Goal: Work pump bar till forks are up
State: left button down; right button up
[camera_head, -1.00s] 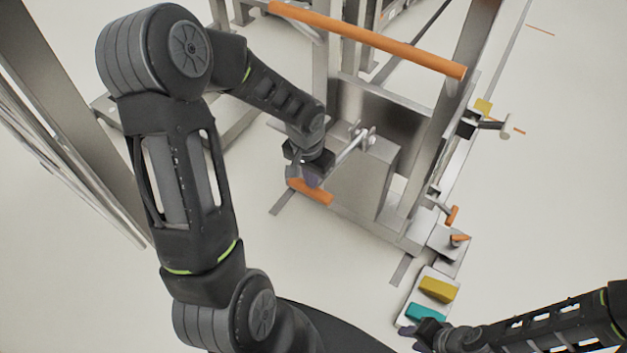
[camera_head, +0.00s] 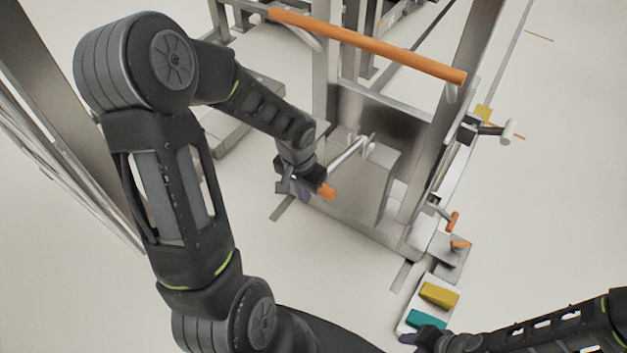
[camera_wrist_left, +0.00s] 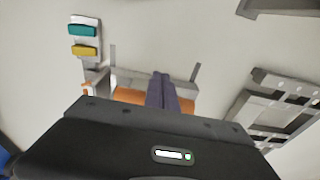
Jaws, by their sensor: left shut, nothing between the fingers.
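The pump bar has an orange grip (camera_head: 328,191) on a metal rod (camera_head: 347,154) at the lower front of the steel lifter (camera_head: 345,185). My left gripper (camera_head: 303,194) is shut and empty at the grip, covering its left part in the head view. In the left wrist view, the shut dark fingers (camera_wrist_left: 162,90) cross in front of the orange grip (camera_wrist_left: 128,96), which shows on both sides. I cannot tell whether they touch it. My right gripper (camera_head: 409,339) is at the bottom right by the teal block; its opening is unclear. I cannot make out the forks clearly.
A long orange handle (camera_head: 370,45) spans the lifter's top. A white tray (camera_head: 409,314) with a yellow block (camera_head: 438,295) and a teal block (camera_head: 424,319) lies at lower right. Metal posts (camera_head: 70,130) stand at left. The floor at right is clear.

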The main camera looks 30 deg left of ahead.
pick_arm(q)
notch_tip(320, 180, up, 8)
jog(key=p, duration=0.1)
jog(key=shift+s+f, duration=0.15)
jog(key=shift+s, duration=0.2)
dwell(1.1)
